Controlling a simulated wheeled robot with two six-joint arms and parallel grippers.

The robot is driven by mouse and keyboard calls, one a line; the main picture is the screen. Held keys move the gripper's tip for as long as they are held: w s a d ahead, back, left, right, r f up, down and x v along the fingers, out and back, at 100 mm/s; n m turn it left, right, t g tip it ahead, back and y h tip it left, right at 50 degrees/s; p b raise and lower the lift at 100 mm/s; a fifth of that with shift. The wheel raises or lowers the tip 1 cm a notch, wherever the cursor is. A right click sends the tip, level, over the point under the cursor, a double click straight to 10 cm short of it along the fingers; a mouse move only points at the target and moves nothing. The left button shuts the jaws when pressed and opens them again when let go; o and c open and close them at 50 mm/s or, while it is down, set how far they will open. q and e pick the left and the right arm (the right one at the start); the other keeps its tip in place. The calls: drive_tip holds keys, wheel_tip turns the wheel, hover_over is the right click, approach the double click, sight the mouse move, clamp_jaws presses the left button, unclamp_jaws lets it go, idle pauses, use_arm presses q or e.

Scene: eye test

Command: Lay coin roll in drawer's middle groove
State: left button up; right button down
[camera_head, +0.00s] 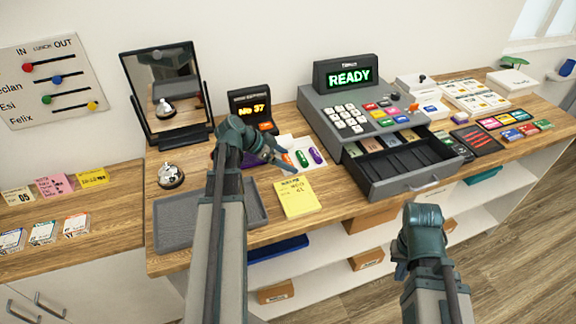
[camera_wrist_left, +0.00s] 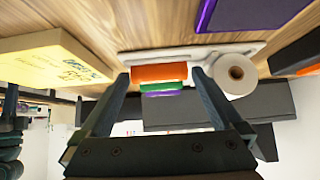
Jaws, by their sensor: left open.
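An orange coin roll (camera_wrist_left: 159,73), a green one (camera_head: 302,158) and a purple one (camera_head: 316,155) lie side by side on a white holder. My left gripper (camera_head: 283,160) is open at the orange roll, which appears between its fingertips in the left wrist view (camera_wrist_left: 160,82). I cannot tell whether the fingers touch it. In the head view the gripper partly hides this roll. The register's drawer (camera_head: 399,188) is open, with dark compartments; its middle groove is hard to make out. My right gripper (camera_head: 401,271) is right of centre, in front of the counter; its jaws are unclear.
A yellow notepad (camera_head: 297,197) lies just in front of the rolls. A white paper roll (camera_wrist_left: 236,78) stands close beside the holder in the wrist view. The cash register (camera_head: 350,112) rises behind the drawer. A grey tray (camera_head: 180,233) is at the left.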

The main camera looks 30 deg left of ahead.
use_arm(q)
drive_tip(key=shift+r, duration=0.1)
drive_tip(key=shift+c, duration=0.3)
drive_tip(key=c, duration=1.4)
drive_tip(key=shift+c, duration=0.2)
